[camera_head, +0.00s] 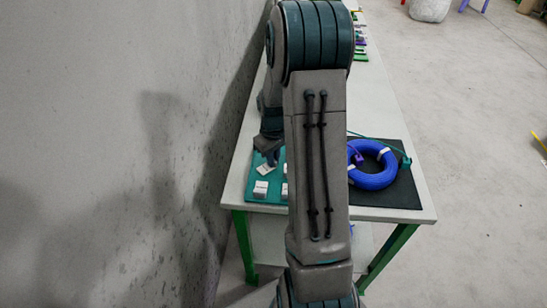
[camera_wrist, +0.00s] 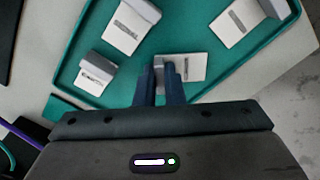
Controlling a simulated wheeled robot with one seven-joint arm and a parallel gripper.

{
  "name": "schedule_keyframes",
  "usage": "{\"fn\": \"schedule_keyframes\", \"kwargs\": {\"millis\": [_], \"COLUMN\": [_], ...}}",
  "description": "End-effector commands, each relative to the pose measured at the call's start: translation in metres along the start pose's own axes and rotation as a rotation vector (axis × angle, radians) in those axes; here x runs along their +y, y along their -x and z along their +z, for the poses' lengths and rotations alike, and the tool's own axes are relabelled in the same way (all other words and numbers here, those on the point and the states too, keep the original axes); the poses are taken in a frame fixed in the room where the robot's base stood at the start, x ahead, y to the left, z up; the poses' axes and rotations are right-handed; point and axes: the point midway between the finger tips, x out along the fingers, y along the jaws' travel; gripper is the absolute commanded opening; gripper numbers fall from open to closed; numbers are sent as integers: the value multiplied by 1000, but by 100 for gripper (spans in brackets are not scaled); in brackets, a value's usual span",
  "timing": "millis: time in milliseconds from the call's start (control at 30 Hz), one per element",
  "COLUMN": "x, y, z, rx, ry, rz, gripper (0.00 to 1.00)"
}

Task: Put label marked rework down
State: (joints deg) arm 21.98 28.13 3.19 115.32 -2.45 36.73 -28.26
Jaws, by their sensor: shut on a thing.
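My gripper (camera_wrist: 160,70) is shut on a label (camera_wrist: 191,67), a white card with a grey block, in the wrist view. The print on this card is too small to read, so I cannot tell whether it says rework. The label is at the teal tray (camera_wrist: 185,36); I cannot tell whether it touches the tray floor. Several similar labels lie in the tray, one upper left (camera_wrist: 130,24), one lower left (camera_wrist: 95,74) and one upper right (camera_wrist: 238,22). In the head view my arm hides much of the tray (camera_head: 250,196), left of the arm.
A blue cable coil (camera_head: 373,181) lies on a black mat (camera_head: 400,194) right of my arm. The white table (camera_head: 418,213) runs along a grey wall (camera_head: 120,120) on the left. Small coloured items (camera_head: 361,50) stand at the table's far end.

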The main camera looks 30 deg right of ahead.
Motion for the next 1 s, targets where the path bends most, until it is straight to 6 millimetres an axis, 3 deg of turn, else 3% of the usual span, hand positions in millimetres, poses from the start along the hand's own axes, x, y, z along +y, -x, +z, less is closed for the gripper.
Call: {"fn": "schedule_keyframes", "kwargs": {"millis": [367, 467, 500, 833, 1000], "x": [0, 0, 0, 0, 1], "y": [-6, -5, -5, -1, 25], "z": [0, 0, 0, 0, -1], "rx": [0, 0, 0, 0, 5], "ry": [1, 1, 1, 1, 1], "rz": [1, 1, 0, 0, 4], "gripper": [0, 28, 30, 30, 30]}}
